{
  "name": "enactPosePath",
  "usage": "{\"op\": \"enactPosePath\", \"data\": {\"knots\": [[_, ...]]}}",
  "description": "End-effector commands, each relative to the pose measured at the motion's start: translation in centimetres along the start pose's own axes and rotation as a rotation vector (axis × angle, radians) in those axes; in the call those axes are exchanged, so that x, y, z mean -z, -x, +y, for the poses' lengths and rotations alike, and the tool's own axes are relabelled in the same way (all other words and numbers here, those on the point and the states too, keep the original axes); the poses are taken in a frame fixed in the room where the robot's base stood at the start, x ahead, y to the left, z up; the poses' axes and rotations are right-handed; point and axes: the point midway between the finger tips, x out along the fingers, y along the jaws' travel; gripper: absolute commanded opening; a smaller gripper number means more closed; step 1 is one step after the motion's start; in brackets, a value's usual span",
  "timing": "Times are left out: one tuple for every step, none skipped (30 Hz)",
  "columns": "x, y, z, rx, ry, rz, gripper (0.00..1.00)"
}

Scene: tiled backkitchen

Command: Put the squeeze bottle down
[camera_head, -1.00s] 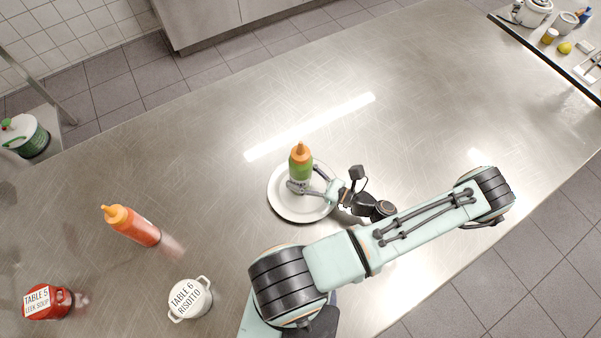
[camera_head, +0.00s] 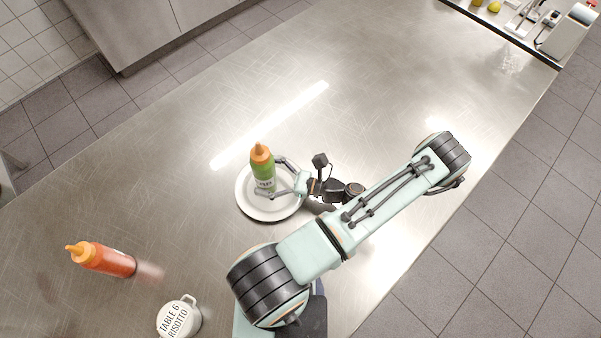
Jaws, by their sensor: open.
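A green squeeze bottle (camera_head: 263,170) with an orange cap stands upright on a round white plate (camera_head: 270,214). My gripper (camera_head: 272,178) is open around the bottle's lower body, coming in from the right. One finger shows at the bottle's right and far side, the other in front of its base. I cannot tell whether either finger still touches it. A second squeeze bottle, orange-red (camera_head: 104,260) with an orange tip, is at the left of the counter.
The steel counter (camera_head: 330,125) is clear behind the plate. Small items and a tray (camera_head: 522,22) are on a surface at the top right.

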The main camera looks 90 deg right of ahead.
Motion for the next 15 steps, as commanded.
{"op": "enactPosePath", "data": {"knots": [[0.1, 0.8, -0.1, 0.005, 0.003, 0.003, 0.78], [0.1, 1.3, -0.1, 0.005, 0.003, 0.003, 0.78], [0.1, 2.1, -0.1, 0.006, 0.002, 0.005, 0.78], [0.1, 2.8, -0.1, 0.006, 0.003, 0.006, 0.78], [0.1, 3.5, -0.1, 0.007, 0.004, 0.004, 0.78], [0.1, 4.5, -0.1, 0.007, 0.004, 0.005, 0.78], [0.1, 5.2, -0.1, 0.008, 0.003, 0.005, 0.78], [0.1, 6.0, -0.1, 0.006, 0.004, 0.006, 0.78], [0.1, 6.9, -0.1, 0.007, 0.003, 0.004, 0.78], [0.1, 7.6, -0.1, 0.007, 0.004, 0.003, 0.78], [0.1, 8.2, -0.1, 0.007, 0.004, 0.004, 0.78], [0.1, 8.9, 0.0, 0.006, 0.003, 0.005, 0.78], [0.1, 9.5, -0.1, 0.006, 0.004, 0.004, 0.78], [0.1, 9.9, -0.1, 0.006, 0.002, 0.002, 0.78], [0.1, 10.4, -0.1, 0.005, 0.002, 0.001, 0.78]]}}
